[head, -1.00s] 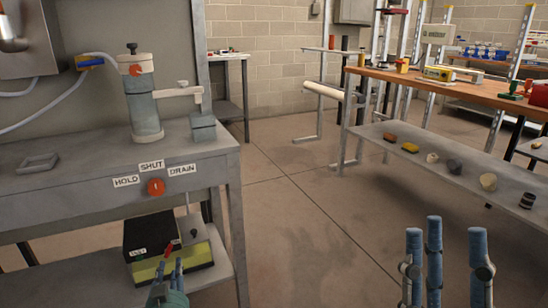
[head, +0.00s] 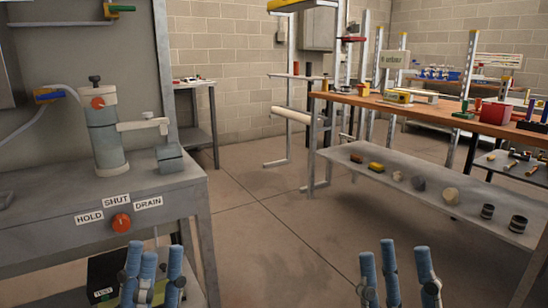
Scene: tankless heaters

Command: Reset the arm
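My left gripper (head: 155,262) is in the lower left of the head view, its blue fingers pointing up and spread apart, with nothing between them. It is in front of the grey bench (head: 50,242). My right gripper (head: 398,265) is at the lower right, over the floor, also open and empty with its fingers up. A grey cylinder device (head: 106,140) with a cream top stands on the bench. A cream arm (head: 142,125) reaches sideways from it, above a small grey block (head: 169,160). Neither gripper touches these things.
A red knob (head: 121,223) with HOLD, SHUT and DRAIN labels is on the bench front. A dark box (head: 103,278) is below, partly hidden. A wooden-topped bench (head: 440,108) with a lower shelf (head: 350,168) stands at right. Open floor (head: 270,240) lies between.

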